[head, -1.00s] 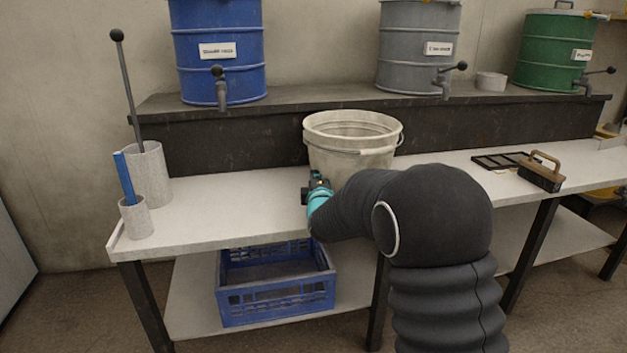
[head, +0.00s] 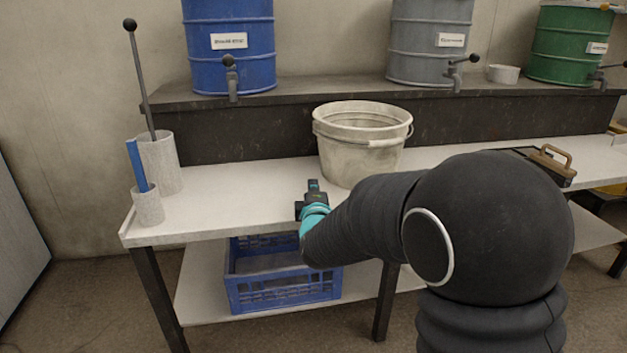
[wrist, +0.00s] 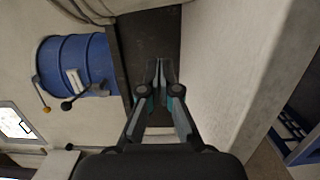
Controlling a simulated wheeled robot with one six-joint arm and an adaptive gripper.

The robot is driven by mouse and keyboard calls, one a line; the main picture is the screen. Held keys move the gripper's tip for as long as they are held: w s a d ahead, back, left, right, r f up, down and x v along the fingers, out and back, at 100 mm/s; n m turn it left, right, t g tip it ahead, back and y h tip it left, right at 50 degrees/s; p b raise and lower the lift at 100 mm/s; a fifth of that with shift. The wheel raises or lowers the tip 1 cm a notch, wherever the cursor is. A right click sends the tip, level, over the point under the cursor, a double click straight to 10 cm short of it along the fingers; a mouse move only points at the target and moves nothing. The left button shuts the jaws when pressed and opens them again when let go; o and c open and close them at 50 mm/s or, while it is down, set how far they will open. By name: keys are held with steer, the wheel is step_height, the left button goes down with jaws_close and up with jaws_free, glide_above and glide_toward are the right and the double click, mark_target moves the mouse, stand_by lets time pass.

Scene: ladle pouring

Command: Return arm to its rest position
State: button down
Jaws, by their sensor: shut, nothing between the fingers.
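My gripper (head: 312,188) is at the front edge of the white bench top (head: 240,200), to the left of and in front of the white bucket. In the wrist view the two fingers of my gripper (wrist: 162,68) meet at their tips with nothing between them. The bucket (head: 362,140) stands upright on the bench, apart from the gripper. A ladle (head: 140,80) with a long grey handle and black knob stands in a light grey cylinder (head: 160,163) at the left end of the bench.
A smaller cylinder (head: 148,206) holds a blue bar. A blue drum (head: 230,60), a grey drum (head: 430,45) and a green drum (head: 568,50), with taps, stand on the dark raised shelf. A blue crate (head: 285,285) sits below. The bench between cylinders and bucket is clear.

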steer(key=s+d+r+m+g+p, duration=0.1)
steer(key=s+d+r+m+g, duration=0.15)
steer(key=s+d+m, duration=0.35)
steer(key=s+d+r+m+g+p, duration=0.2)
steer(key=s+d+g, duration=0.15)
steer(key=s, duration=0.45)
steer(key=s+d+f+m+g+h+p, duration=0.1)
steer(key=s+d+m+g, duration=0.2)
steer(key=s, duration=0.9)
steer(key=s+d+f+m+g+h, duration=0.1)
steer(key=s+d+m+g, duration=0.2)
steer(key=s+d+m, duration=0.5)
steer(key=s, duration=0.5)
steer(key=shift+d+f+m+h+p, duration=0.15)
steer(key=shift+f+m+h+p, duration=0.15)
steer(key=shift+p, duration=0.1)
